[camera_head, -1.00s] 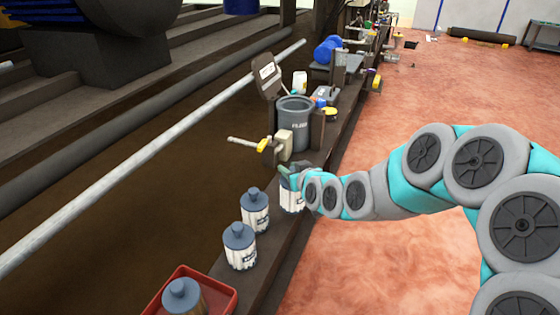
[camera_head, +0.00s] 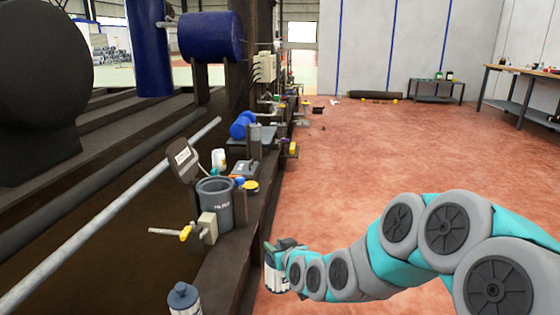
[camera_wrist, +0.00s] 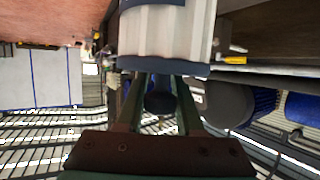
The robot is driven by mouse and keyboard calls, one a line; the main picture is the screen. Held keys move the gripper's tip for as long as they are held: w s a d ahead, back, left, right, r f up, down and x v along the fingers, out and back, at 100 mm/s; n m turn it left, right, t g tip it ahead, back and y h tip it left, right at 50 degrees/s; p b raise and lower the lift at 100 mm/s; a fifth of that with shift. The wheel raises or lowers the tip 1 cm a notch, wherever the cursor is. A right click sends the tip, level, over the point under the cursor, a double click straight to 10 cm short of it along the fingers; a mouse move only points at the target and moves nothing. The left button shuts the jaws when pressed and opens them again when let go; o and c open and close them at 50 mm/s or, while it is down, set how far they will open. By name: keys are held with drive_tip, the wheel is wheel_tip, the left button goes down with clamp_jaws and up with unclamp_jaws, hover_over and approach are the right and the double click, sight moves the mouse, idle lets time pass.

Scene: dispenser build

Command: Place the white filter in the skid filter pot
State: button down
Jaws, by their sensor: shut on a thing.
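My gripper (camera_head: 282,246) is shut on the white filter (camera_head: 277,278), a white ribbed cylinder with blue-grey ends. It hangs just right of the dark skid beam, lower and nearer than the pot. In the wrist view the filter (camera_wrist: 165,35) fills the top middle, with the gripper's fingers (camera_wrist: 158,88) reaching to its blue-grey end. The filter pot (camera_head: 216,208) is a grey cylinder on the skid, to the upper left of my gripper. Its lid (camera_head: 183,160) is tipped up and its mouth is open. The pot's inside is dark, so I cannot tell what it holds.
A valve with a yellow part (camera_head: 186,233) and pipe juts left of the pot. Another blue-capped filter (camera_head: 184,299) stands on the beam at the bottom. A white bottle (camera_head: 219,159) and blue motor (camera_head: 242,124) lie beyond.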

drive_tip(key=w+d+m+h+p, duration=0.2)
drive_tip(key=w+d+h, duration=0.1)
drive_tip(key=d, duration=0.6)
drive_tip(key=w+d+m+t+h+p, duration=0.1)
drive_tip(key=w+d+m+h+p, duration=0.1)
drive_tip(key=d, duration=0.7)
drive_tip(key=shift+w+d+r+m+h+p, duration=0.3)
drive_tip(key=shift+w+r+m+h+p, duration=0.1)
drive_tip(key=shift+w+p, duration=0.4)
drive_tip(key=shift+f, duration=0.1)
